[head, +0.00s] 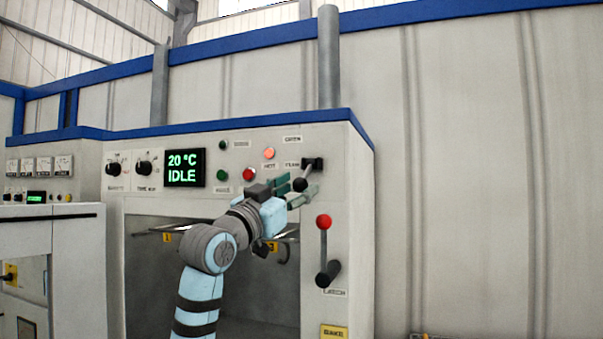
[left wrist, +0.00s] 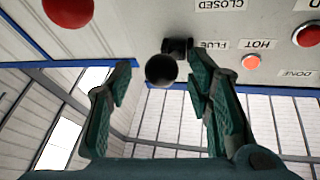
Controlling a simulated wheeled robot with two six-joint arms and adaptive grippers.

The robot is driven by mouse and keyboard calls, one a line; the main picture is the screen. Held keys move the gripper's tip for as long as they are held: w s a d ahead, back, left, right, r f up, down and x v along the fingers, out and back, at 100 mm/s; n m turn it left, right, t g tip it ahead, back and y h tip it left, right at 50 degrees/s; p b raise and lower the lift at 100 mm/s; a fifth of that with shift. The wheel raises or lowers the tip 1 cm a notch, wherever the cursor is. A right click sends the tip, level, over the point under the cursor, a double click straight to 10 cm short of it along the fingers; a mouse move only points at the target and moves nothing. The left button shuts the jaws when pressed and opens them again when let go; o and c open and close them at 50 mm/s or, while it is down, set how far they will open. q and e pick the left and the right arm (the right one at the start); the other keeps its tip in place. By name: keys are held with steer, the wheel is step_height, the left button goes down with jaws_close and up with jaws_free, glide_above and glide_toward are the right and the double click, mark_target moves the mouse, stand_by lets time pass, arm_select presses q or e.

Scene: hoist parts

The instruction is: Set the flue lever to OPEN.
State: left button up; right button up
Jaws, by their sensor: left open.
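The flue lever (head: 313,163) is on the upper right of the oven's front panel, with a dark mount and a black ball knob. In the left wrist view its black knob (left wrist: 161,69) shows between the finger pads, with a gap on each side. My left gripper (head: 301,188) is open, its fingers around the knob without visibly gripping it. The FLUE label (left wrist: 213,44) appears upside down beside the mount, and a CLOSED label (left wrist: 220,5) shows near it. In the head view a small label (head: 292,139) above the lever is too blurred to read surely. My right gripper is out of view.
The red-knobbed latch lever (head: 323,222) stands just below and right of my left gripper. A lit red lamp (head: 269,153) and a red button (head: 249,174) are to its left. The display (head: 185,168) reads 20 °C IDLE. The oven opening is behind my forearm.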

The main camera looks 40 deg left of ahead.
mark_target(306, 175)
arm_select(q)
steer(key=shift+x, duration=0.95)
steer(key=shift+w+a, duration=0.1)
steer(key=shift+w, duration=0.05)
jaws_close()
steer(key=shift+r+p, duration=0.15)
steer(key=shift+p, duration=0.2)
